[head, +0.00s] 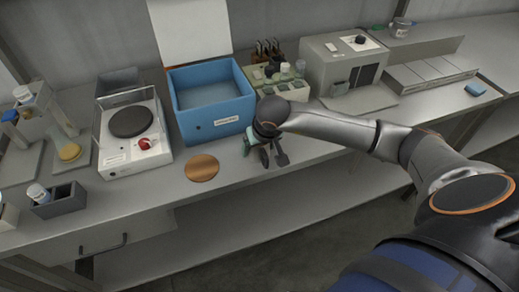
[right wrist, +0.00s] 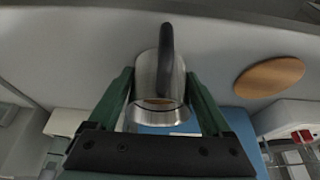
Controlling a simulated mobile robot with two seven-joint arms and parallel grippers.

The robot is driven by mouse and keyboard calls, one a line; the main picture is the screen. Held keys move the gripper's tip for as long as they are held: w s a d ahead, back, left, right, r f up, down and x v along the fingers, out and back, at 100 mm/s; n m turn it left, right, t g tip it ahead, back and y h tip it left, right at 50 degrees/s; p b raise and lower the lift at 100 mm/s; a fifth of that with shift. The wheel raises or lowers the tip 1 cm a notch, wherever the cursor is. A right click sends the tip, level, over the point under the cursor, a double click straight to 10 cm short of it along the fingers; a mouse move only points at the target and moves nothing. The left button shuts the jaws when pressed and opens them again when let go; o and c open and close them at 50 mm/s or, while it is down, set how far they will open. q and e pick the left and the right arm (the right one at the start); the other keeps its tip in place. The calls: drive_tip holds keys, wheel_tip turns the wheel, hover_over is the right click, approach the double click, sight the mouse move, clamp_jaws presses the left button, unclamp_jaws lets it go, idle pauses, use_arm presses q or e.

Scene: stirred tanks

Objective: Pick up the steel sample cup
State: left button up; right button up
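The steel sample cup is a shiny metal cup with a black handle. It shows in the right wrist view (right wrist: 146,78), between the two green fingers of my right gripper (right wrist: 160,84). The fingers lie against its left and right sides, and the handle points to the top of that picture. In the head view my right gripper (head: 265,152) is over the front part of the bench, in front of the blue box. The handle (head: 264,158) shows there, but most of the cup is hidden by the gripper. My left gripper is not in view.
A copper-coloured disc (head: 202,168) lies on the bench left of my gripper. The open blue box (head: 213,123), a hotplate device (head: 133,150) and a vial rack (head: 285,90) stand nearby. Another metal container (head: 401,28) is at the back right. The bench's front edge is close.

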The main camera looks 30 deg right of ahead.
drive_tip(key=c, duration=1.1)
drive_tip(key=shift+r, duration=0.1)
drive_tip(key=shift+c, duration=0.7)
drive_tip(key=shift+r, duration=0.1)
